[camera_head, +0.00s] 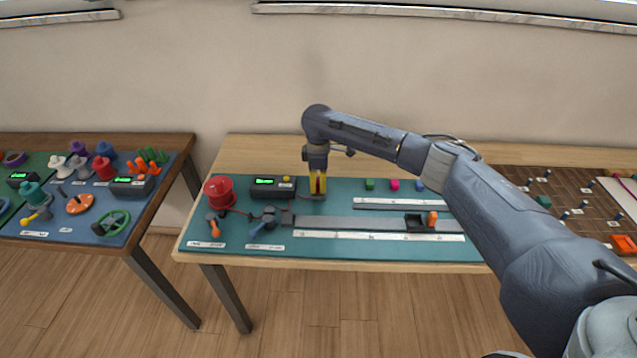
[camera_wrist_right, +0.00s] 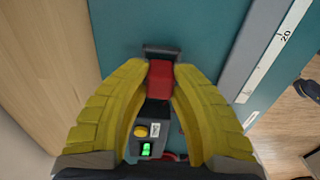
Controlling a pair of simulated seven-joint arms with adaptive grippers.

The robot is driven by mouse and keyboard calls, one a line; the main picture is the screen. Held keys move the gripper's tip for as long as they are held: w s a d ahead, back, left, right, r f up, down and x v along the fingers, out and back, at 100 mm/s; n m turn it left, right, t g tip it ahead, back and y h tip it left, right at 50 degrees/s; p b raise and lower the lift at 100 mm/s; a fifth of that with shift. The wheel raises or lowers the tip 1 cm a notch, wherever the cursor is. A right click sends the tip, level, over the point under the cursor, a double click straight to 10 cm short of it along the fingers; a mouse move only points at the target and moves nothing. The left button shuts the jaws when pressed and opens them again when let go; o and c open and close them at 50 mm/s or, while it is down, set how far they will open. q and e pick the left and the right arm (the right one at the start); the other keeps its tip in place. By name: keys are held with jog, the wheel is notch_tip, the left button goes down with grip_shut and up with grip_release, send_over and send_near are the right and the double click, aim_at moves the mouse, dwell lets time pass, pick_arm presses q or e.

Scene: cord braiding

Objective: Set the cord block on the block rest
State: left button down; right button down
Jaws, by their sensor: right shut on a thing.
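My right gripper (camera_head: 318,186) points down at the middle of the teal board, its yellow fingers shut on a small red block, the cord block. In the right wrist view the red block (camera_wrist_right: 160,80) sits between the fingertips of the gripper (camera_wrist_right: 160,84). A dark bracket-like piece, which looks like the block rest (camera_wrist_right: 161,50), shows just beyond the block; its edge also shows under the fingers in the head view (camera_head: 312,198). I cannot tell whether the block touches it. My left gripper is not in view.
A black box with a green display (camera_head: 265,187) and yellow button stands left of the gripper. A red spool (camera_head: 219,192) with red cord is farther left. A grey rail (camera_head: 350,222) with a black and orange slider runs in front.

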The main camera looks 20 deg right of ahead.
jog(key=shift+f, duration=0.45)
jog(key=shift+f, duration=0.35)
jog(key=c, duration=1.1)
grip_release()
jog(key=shift+f, duration=0.1)
jog(key=shift+r, duration=4.05)
